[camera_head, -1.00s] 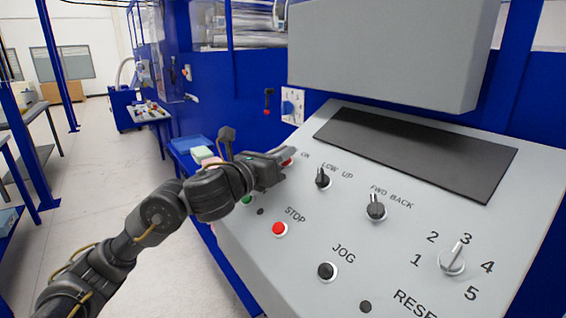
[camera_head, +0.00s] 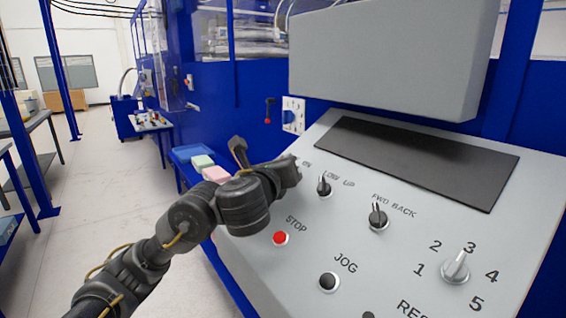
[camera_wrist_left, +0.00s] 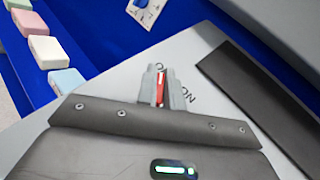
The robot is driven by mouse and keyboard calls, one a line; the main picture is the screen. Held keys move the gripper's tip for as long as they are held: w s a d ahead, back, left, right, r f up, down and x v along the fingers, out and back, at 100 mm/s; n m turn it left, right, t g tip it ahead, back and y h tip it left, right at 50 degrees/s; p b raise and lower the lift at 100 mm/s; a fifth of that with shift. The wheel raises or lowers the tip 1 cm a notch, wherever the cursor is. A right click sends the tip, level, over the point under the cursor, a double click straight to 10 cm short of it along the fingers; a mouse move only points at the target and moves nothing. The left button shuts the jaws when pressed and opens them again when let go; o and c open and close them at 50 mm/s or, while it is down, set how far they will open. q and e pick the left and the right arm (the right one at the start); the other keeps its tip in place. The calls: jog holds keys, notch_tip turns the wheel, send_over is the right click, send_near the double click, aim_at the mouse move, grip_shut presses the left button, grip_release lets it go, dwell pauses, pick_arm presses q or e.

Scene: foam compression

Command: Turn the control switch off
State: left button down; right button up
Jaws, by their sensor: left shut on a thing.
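The control switch (camera_wrist_left: 160,88) shows as a red lever between the fingers of my left gripper (camera_wrist_left: 163,84) in the left wrist view. The fingers are shut on it from both sides. There the gripper hides the switch. The label is partly covered in the wrist view, so the switch's exact setting cannot be told. My right gripper is not in view.
The panel also carries the low/up knob (camera_head: 324,186), the fwd/back knob (camera_head: 378,216), a red stop button (camera_head: 280,238), a black jog button (camera_head: 328,281) and a numbered dial (camera_head: 456,267). Foam blocks (camera_wrist_left: 46,50) lie left of the panel. A grey box (camera_head: 390,55) overhangs it.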

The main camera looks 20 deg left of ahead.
pick_arm(q)
jog(key=shift+d+f, duration=0.2)
jog(key=shift+f, duration=0.3)
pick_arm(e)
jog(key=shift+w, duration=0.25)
pick_arm(q)
jog(key=c, duration=1.6)
grip_release()
jog(key=shift+s, duration=0.1)
jog(key=shift+o, duration=0.4)
jog(key=shift+r, duration=0.1)
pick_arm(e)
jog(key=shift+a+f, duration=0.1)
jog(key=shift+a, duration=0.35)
pick_arm(q)
jog(key=shift+a, duration=0.1)
